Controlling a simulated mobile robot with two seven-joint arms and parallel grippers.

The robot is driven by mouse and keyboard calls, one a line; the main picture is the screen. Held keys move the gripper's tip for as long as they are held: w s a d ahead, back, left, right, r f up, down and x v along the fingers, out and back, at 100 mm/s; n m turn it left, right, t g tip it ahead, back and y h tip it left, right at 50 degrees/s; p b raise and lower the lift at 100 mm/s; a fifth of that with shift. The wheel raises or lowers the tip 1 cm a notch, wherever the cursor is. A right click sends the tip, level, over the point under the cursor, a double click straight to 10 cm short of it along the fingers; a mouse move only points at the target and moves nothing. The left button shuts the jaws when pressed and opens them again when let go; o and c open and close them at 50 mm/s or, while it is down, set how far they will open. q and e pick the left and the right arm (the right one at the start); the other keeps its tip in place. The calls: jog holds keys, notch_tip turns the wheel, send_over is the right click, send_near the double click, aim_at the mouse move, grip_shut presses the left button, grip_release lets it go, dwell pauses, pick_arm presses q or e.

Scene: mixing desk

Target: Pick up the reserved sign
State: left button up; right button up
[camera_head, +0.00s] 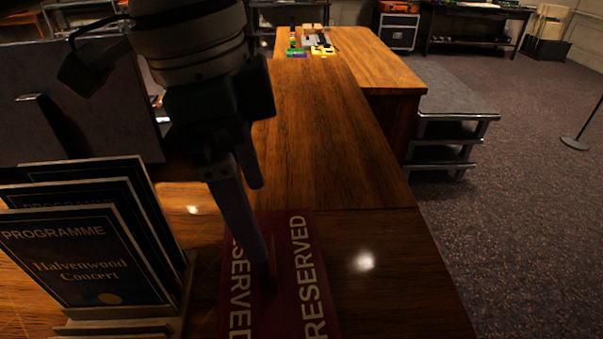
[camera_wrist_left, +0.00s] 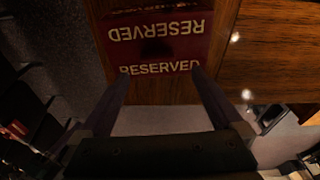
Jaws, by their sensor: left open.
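The reserved sign (camera_head: 285,290) is a dark red piece with "RESERVED" in pale letters twice, on the wooden desk at the bottom of the head view. It also shows at the top of the left wrist view (camera_wrist_left: 160,46), lettering upside down on one line. My left gripper (camera_head: 258,222) is open and empty, with its fingers pointing down over the sign and hiding part of its middle. In the left wrist view its fingertips (camera_wrist_left: 161,75) are spread near the sign's lower lettered edge. I cannot tell whether they touch it. My right gripper is in neither view.
A holder with several dark programmes (camera_head: 85,255) stands close to the left of the sign. A grey panel (camera_head: 75,115) is behind it. The wooden desk top (camera_head: 330,140) is clear beyond the sign, up to small coloured items (camera_head: 312,45) at the far end.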

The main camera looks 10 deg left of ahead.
aim_at(270, 253)
pick_arm(q)
jog(key=f, duration=0.1)
jog(key=d+f, duration=0.1)
jog(key=f, duration=0.1)
jog(key=shift+f, duration=0.25)
jog(key=f+p, duration=0.1)
jog(key=f, duration=0.4)
jog(key=shift+d+f, duration=0.2)
grip_shut()
dwell(0.4)
